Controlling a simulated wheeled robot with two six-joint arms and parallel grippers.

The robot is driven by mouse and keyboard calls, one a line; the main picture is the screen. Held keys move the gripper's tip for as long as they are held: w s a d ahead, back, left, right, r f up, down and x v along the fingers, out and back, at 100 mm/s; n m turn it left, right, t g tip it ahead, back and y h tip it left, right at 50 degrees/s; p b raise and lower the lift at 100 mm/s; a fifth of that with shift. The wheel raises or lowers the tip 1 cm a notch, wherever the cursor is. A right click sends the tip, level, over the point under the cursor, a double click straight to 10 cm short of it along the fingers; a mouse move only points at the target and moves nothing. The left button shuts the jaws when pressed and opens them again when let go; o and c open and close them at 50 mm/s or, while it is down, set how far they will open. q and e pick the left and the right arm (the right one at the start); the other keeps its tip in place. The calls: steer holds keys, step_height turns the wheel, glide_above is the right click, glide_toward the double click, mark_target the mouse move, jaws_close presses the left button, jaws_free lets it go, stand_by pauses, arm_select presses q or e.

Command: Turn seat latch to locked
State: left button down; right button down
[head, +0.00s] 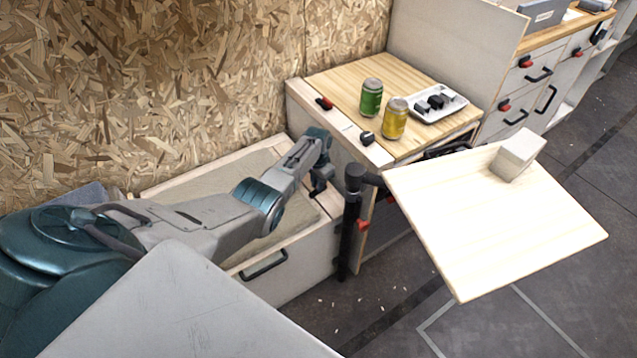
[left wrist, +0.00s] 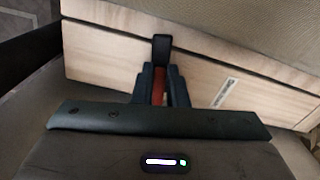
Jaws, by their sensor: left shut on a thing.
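My left gripper (head: 321,178) reaches over the open-topped seat box (head: 290,262) below the wood-chip wall. In the left wrist view, the fingers of the left gripper (left wrist: 158,75) are shut around the red latch (left wrist: 158,92) at a pale wooden panel (left wrist: 103,48). A black piece (left wrist: 162,47) stands just beyond the fingertips, against the panel. The fingers hide much of the latch, and its exact angle is hard to tell. In the head view the gripper hides the latch. My right gripper is not in view.
A wooden counter (head: 345,72) holds a green can (head: 371,97), a yellow can (head: 395,118) and a white tray (head: 436,103). A tabletop (head: 480,230) on a black post (head: 350,225) bears a pale block (head: 516,155). The floor at the right is mostly clear.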

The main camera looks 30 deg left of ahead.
arm_select(q)
steer(key=shift+w+a+m, duration=0.1)
steer(key=shift+a+m, duration=0.1)
steer(key=shift+m, duration=0.9)
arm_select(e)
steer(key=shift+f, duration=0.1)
arm_select(q)
steer(key=c, duration=1.4)
jaws_free()
steer(key=shift+c, duration=0.2)
steer(key=shift+r, duration=0.1)
